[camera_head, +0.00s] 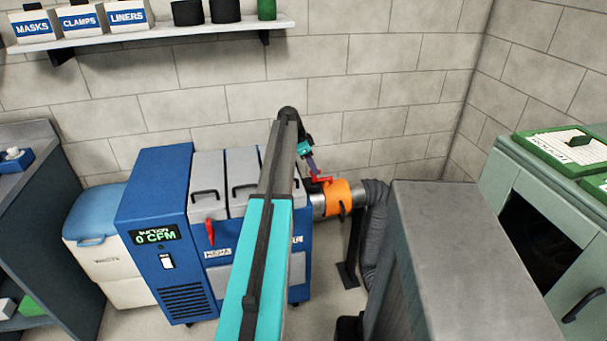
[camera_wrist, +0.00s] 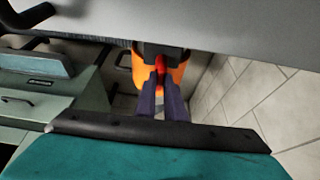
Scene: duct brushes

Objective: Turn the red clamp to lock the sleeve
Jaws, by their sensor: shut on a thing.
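The orange sleeve (camera_head: 342,194) sits around the metal duct, between the blue machine and the grey flexible hose. The red clamp (camera_head: 322,180) is at the sleeve's upper left side. My gripper (camera_head: 313,172) is at the clamp, its purple fingers coming down from above. In the wrist view the orange sleeve (camera_wrist: 178,72) shows behind my two fingers, and the red clamp (camera_wrist: 161,68) lies between the tips of my gripper (camera_wrist: 163,86). The gripper is shut on the clamp. Part of the clamp is hidden by the fingers.
The blue machine (camera_head: 160,215) reads "0 CFM" and has a red handle (camera_head: 210,232) on its front. The grey flexible hose (camera_head: 373,235) runs down beside a large grey box (camera_head: 450,260). A green cabinet (camera_head: 560,210) stands at right. A wall shelf (camera_head: 150,32) is above.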

